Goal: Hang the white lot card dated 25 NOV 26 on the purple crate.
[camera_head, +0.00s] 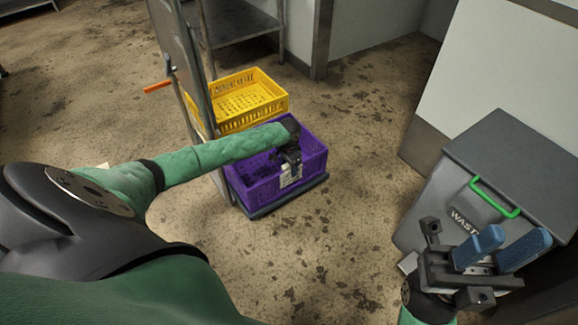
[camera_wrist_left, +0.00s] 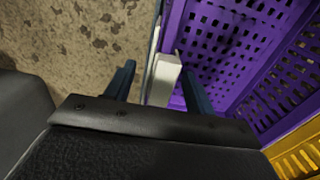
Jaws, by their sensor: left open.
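The purple crate (camera_head: 313,150) stands on a dark low base on the floor, in front of a yellow crate. A white card (camera_head: 291,177) shows at the near wall of the purple crate; its print is too small to read. My left gripper (camera_head: 289,163) is just above the card at that wall. In the left wrist view the white card (camera_wrist_left: 160,82) is seen nearly edge-on between the two open fingers, beside the purple crate's wall (camera_wrist_left: 186,28). I cannot tell whether its hook sits on the rim. My right gripper (camera_head: 500,250) is open and empty near the waste bin.
The yellow crate (camera_head: 247,98) stands behind the purple one. A metal door edge with an orange handle (camera_head: 157,87) is left of the crates. The grey waste bin (camera_head: 520,165) with a green handle stands at right. The floor between crate and bin is clear.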

